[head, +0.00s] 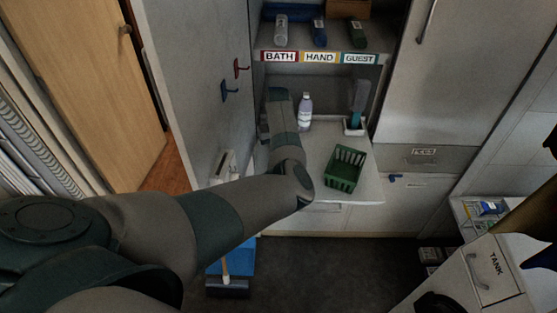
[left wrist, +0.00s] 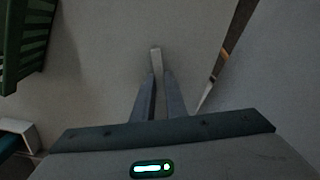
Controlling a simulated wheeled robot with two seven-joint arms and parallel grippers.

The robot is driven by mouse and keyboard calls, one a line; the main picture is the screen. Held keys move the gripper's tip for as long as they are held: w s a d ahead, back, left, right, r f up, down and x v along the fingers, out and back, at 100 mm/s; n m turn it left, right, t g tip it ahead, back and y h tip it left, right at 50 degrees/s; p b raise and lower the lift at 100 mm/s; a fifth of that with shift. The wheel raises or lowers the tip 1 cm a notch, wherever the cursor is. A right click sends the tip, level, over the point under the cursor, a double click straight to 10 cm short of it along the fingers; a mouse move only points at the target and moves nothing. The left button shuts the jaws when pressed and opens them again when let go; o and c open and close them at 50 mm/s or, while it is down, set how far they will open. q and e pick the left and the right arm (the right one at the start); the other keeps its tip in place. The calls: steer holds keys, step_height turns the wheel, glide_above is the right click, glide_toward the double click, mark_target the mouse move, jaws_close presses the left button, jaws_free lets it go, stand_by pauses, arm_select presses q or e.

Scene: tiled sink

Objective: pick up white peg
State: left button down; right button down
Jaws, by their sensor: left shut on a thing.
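The white peg (left wrist: 155,58) shows in the left wrist view as a slim, pale, upright piece between the tips of my left gripper (left wrist: 157,78). The gripper is shut on it, and the peg's top end sticks out past the fingertips. Its lower part is hidden between the fingers. In the head view my left arm reaches over the counter beside the grey side wall, and its own links hide the fingers and the peg. My right gripper is not seen.
A green basket (head: 345,168) stands on the counter (head: 325,187), right of my left arm. A bottle (head: 305,112) and a brush in a white holder (head: 354,126) stand behind it. A labelled shelf is above.

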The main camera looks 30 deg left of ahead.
arm_select(q)
steer(key=shift+r, duration=0.1)
steer(key=shift+r+b, duration=0.45)
steer(key=shift+r, duration=0.1)
step_height(320, 180, up, 2)
steer(key=shift+w+r+b, duration=0.1)
steer(key=shift+r+b, duration=0.1)
steer(key=shift+b, duration=0.5)
steer(key=w+d+r+b, duration=0.1)
steer(key=d+r+b, duration=0.3)
steer(key=d+r, duration=0.3)
steer(key=d, duration=0.4)
steer(key=shift+d+r, duration=0.15)
steer(key=shift+d, duration=0.15)
steer(key=shift+w, duration=0.15)
